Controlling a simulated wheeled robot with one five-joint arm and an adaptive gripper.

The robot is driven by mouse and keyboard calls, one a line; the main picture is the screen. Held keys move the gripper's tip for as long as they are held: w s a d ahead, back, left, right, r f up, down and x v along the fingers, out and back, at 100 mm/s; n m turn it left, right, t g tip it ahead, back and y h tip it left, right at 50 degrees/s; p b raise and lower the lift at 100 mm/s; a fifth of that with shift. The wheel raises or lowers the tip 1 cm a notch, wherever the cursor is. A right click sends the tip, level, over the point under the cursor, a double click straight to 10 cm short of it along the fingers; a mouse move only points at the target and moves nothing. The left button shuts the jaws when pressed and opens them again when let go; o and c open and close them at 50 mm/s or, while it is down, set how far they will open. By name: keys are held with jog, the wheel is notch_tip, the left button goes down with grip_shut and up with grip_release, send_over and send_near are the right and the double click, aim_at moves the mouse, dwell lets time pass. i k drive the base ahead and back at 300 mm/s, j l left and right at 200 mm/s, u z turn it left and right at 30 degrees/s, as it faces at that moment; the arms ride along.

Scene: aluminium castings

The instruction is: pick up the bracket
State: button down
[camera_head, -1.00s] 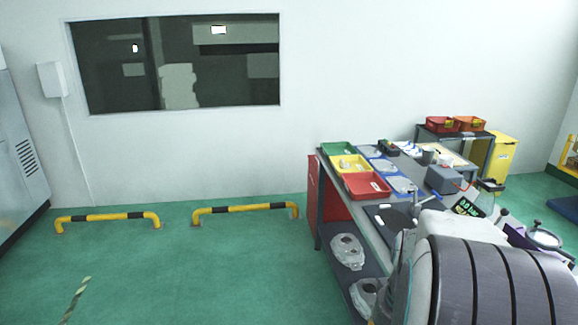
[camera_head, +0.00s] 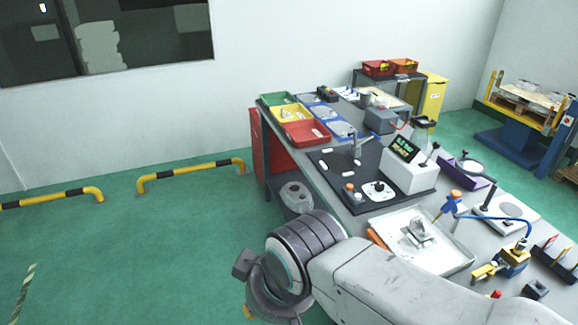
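A small light-grey casting that looks like the bracket (camera_head: 420,231) lies in a white tray (camera_head: 456,264) on the workbench. My arm reaches across the bottom of the view, in front of the bench. My gripper (camera_head: 258,309) is at the lower left end of the arm, over the green floor and away from the tray. Its fingers are small and partly hidden by the wrist, so I cannot tell whether they are open.
The floor to the left is clear before yellow barriers (camera_head: 190,175).

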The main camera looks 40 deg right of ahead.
aim_at(417, 226)
jog(key=z, duration=1.7)
